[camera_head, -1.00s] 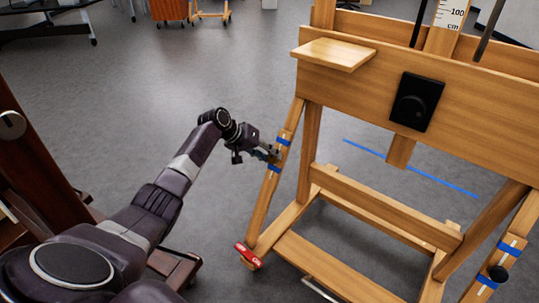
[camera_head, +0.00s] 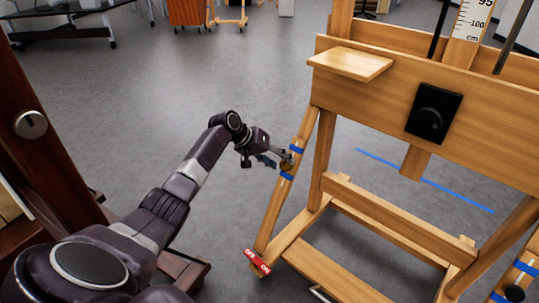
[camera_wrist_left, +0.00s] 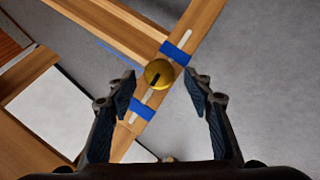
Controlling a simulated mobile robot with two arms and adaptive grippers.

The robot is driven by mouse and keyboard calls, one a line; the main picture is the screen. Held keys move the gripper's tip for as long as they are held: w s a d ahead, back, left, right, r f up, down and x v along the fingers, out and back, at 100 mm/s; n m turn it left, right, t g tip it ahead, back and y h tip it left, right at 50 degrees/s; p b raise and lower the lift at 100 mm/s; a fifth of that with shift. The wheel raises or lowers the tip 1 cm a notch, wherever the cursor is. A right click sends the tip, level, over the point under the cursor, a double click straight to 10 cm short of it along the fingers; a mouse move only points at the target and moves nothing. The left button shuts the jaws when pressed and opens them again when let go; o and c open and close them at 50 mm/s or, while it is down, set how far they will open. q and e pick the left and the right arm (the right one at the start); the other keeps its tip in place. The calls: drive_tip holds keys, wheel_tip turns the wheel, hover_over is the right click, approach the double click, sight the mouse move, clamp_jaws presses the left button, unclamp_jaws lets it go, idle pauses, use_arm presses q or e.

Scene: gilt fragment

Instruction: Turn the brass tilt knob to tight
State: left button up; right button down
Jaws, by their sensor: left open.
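The brass tilt knob (camera_wrist_left: 159,73) is a round golden knob with a dark slot mark, on a slanted wooden strut (camera_wrist_left: 190,35) of the easel. Blue tape bands (camera_wrist_left: 176,52) lie on the strut on both sides of it. In the head view the knob (camera_head: 287,166) shows small beside my gripper. My left gripper (camera_head: 284,160) is at the strut. In the left wrist view its two fingers (camera_wrist_left: 160,84) are open, one on each side of the knob, with gaps between them and it. My right gripper is not in view.
A dark wooden frame (camera_head: 45,160) stands at left. Grey floor between is open.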

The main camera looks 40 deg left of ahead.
use_arm(q)
drive_tip(key=v, duration=1)
drive_tip(key=shift+s, duration=0.15)
drive_tip(key=shift+r, duration=0.15)
